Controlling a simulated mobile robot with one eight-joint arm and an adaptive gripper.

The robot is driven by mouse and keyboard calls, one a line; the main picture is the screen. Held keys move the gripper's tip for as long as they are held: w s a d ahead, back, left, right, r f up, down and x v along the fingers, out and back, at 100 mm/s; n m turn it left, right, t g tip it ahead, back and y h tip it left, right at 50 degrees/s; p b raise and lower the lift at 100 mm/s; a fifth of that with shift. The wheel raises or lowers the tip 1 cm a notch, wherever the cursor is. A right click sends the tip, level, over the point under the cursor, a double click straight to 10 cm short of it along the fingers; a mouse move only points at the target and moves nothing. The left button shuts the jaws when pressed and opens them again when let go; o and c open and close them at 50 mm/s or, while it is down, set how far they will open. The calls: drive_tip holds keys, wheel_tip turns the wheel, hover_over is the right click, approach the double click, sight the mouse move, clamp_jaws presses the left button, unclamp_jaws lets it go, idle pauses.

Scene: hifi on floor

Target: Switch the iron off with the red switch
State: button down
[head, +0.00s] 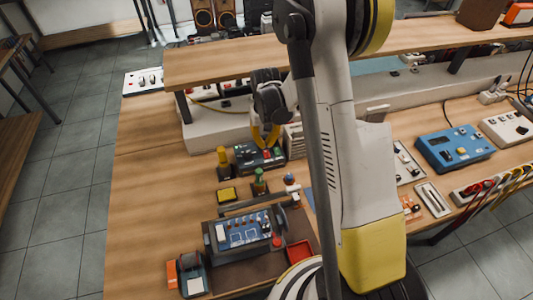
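A small dark box (259,157), which looks like the iron's station, stands on the wooden bench under the raised shelf's front edge. Small coloured spots show on its face, red and green among them; the red one may be the switch, but its position is too small to read. My gripper (265,143) points down at the back of this box, with its yellow fingers close to or touching the top. The gap between the fingertips is too small to judge. The iron itself cannot be clearly made out; a yellow-topped upright piece (222,156) stands just left of the box.
A yellow pad (227,195), a green-topped post (259,182) and a blue panel device (243,231) stand in front. A red tray (299,251) is near the front. The wooden shelf (225,62) overhangs behind. A blue meter (453,147) is at right. The bench's left side is clear.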

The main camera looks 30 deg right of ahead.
sight(266, 151)
drive_tip(key=shift+f+b, duration=1.55)
drive_tip(key=shift+f, duration=0.2)
idle(0.8)
drive_tip(key=shift+r+p, duration=2)
drive_tip(key=shift+r, duration=1.55)
